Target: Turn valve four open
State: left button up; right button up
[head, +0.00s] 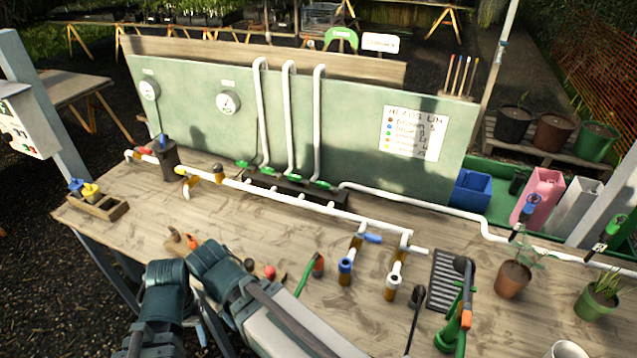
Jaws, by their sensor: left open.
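The white pipework on the bench has a dark manifold (262,187) with several green valve handles along it. They run from the leftmost green handle (243,164) to the rightmost green handle (323,185). I cannot read any numbers on them, so I cannot tell which is valve four. A blue valve handle (373,238) sits on the branch at right. My left arm is at the lower left, apart from the valves. Its gripper is open and empty, with fingertips hard to make out.
A green backboard (350,125) with gauges and a written sheet (414,134) stands behind the pipes. Potted plants (513,279), a black grate (445,275) and a hose fitting (466,318) crowd the right. A wooden tray (108,212) is at left.

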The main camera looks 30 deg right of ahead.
aim_at(327, 187)
jog(key=i+j+z, duration=0.2)
jog(key=j, duration=0.3)
jog(key=k+z, duration=0.1)
jog(key=z, duration=1.6)
